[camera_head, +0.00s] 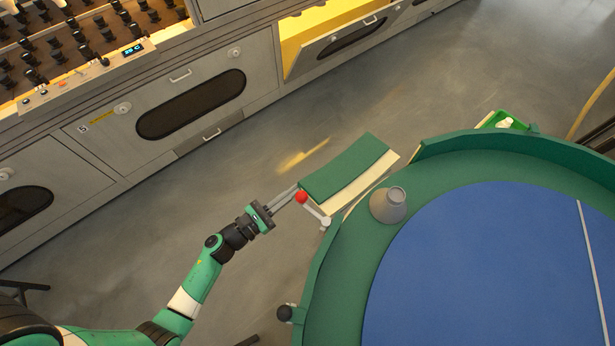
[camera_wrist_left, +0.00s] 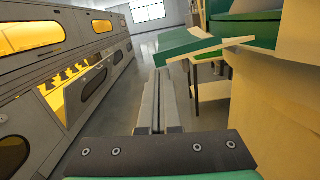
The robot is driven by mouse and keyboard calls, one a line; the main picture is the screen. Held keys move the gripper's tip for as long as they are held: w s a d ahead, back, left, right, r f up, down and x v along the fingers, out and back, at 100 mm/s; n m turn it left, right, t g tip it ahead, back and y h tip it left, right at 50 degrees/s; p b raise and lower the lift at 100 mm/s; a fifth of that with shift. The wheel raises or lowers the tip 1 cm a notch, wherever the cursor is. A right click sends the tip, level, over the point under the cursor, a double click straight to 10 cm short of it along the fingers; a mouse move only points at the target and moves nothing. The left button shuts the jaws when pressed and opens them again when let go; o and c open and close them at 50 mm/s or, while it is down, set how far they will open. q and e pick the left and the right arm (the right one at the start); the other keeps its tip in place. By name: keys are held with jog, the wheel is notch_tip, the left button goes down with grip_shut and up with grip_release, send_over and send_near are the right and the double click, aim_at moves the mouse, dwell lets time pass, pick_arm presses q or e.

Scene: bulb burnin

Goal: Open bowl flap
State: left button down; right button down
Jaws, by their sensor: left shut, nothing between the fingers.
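The bowl (camera_head: 320,260) is a large round tub with a green rim and a blue floor. Its flap (camera_head: 348,168) is a green panel with a pale edge, swung outward from a gap in the rim. The flap also shows in the left wrist view (camera_wrist_left: 185,43), just past the fingertips. A red ball knob (camera_head: 302,197) on a grey lever sits below the flap's near corner. My left gripper (camera_head: 297,188) is shut and empty, its tips at the flap's near corner beside the knob. I cannot tell whether they touch. My right gripper is out of view.
A grey cone-shaped piece (camera_head: 388,206) stands on the rim beside the gap. A green tray (camera_head: 502,120) is at the bowl's far side. Grey cabinets (camera_head: 180,90) line the back, one with a yellow-lit open door (camera_head: 335,42). Bare floor lies between.

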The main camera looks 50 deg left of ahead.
pick_arm(q)
jog(key=s, duration=0.3)
jog(key=shift+s+a+f, duration=0.1)
jog(key=shift+s+f, duration=0.05)
jog(key=shift+s, duration=0.05)
